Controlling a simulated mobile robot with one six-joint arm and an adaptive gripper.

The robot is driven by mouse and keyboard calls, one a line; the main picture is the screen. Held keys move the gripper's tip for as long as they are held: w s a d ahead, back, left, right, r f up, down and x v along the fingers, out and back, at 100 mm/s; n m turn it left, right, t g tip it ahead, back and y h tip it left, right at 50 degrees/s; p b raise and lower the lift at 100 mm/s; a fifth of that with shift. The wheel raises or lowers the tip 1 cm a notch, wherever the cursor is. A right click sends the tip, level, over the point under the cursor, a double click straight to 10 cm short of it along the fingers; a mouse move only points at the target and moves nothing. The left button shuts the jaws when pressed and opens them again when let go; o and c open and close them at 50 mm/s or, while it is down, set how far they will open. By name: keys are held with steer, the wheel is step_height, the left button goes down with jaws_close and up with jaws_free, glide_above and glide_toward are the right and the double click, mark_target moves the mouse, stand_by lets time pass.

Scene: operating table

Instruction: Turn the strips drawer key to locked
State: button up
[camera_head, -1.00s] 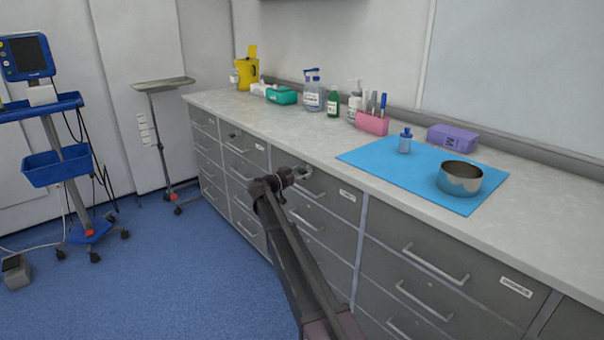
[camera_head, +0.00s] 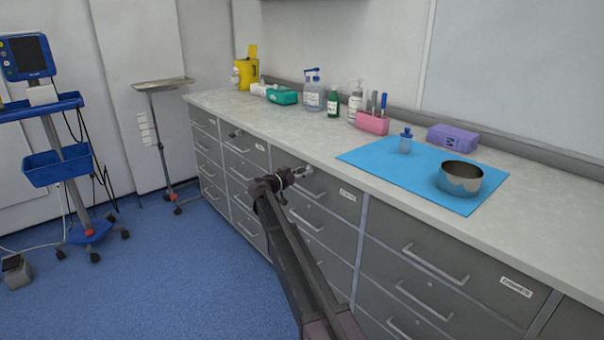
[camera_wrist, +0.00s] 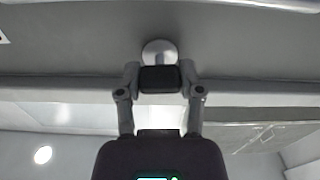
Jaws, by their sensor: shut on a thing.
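The key's black head (camera_wrist: 160,79) sits between the fingertips of my gripper (camera_wrist: 160,84) in the wrist view. My gripper is shut on it. A round metal lock (camera_wrist: 159,49) lies just beyond the key on a grey drawer face. In the head view my gripper (camera_head: 294,174) is at the upper part of a top drawer (camera_head: 326,200), beside its handle. That drawer bears a small white label (camera_head: 347,195), too small to read. The key and its lock are hidden behind my gripper there, and I cannot tell the key's turn angle.
The worktop (camera_head: 300,140) runs above the drawers, with a blue mat (camera_head: 390,170), a steel bowl (camera_head: 460,178) and several bottles on it. A neighbouring drawer handle (camera_head: 435,264) sticks out at the right.

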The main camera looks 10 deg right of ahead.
steer(key=n, duration=0.4)
steer(key=shift+n, duration=0.3)
steer(key=n, duration=0.3)
steer(key=shift+n, duration=0.3)
steer(key=n, duration=0.4)
steer(key=shift+w+n, duration=0.1)
steer(key=shift+n, duration=2.4)
steer(key=o, duration=1.1)
steer(key=shift+o, duration=0.2)
